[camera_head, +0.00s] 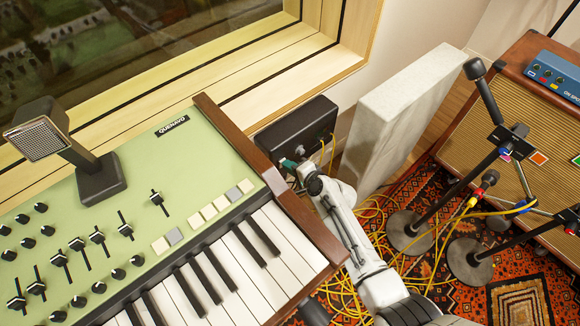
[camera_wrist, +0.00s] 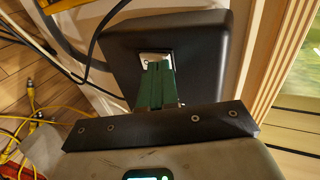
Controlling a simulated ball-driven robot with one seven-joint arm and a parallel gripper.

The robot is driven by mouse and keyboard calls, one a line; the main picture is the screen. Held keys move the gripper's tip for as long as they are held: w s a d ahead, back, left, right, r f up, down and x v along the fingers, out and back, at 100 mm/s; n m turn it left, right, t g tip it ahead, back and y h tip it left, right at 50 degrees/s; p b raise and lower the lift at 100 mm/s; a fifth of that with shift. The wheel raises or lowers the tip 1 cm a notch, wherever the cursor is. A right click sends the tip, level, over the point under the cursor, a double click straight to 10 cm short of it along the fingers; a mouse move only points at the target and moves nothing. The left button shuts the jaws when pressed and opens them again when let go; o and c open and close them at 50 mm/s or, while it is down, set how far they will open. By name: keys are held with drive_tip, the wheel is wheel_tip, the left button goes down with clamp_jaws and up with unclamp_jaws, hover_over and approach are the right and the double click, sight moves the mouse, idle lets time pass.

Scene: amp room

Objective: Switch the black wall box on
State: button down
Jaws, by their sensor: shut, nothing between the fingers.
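The black wall box (camera_head: 295,128) is mounted low on the wall under the window frame, just past the right end of the keyboard. In the wrist view the box (camera_wrist: 205,60) fills the upper middle, with a small pale plate (camera_wrist: 157,57) on its face. My gripper (camera_head: 287,163) is at the front of the box. In the wrist view my gripper's green fingers (camera_wrist: 156,66) are shut together, with their tips at the pale plate. The fingers cover part of the plate, so the switch's position cannot be told. Whether the tips touch it is unclear.
A green synthesizer (camera_head: 145,200) with wooden ends stands close left of my arm. A pale panel (camera_head: 398,112) stands right of the box. Yellow cables (camera_head: 375,225) lie on the patterned rug. Microphone stands (camera_head: 408,232) and an amplifier (camera_head: 520,95) are at the right.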

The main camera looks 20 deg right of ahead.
drive_tip(key=shift+w, duration=0.1)
drive_tip(key=shift+w+a+r, duration=0.1)
drive_tip(key=shift+w+a, duration=0.05)
drive_tip(key=shift+w, duration=0.1)
drive_tip(key=shift+r, duration=0.1)
idle(0.3)
drive_tip(key=shift+r+p, duration=0.75)
drive_tip(key=shift+p, duration=0.05)
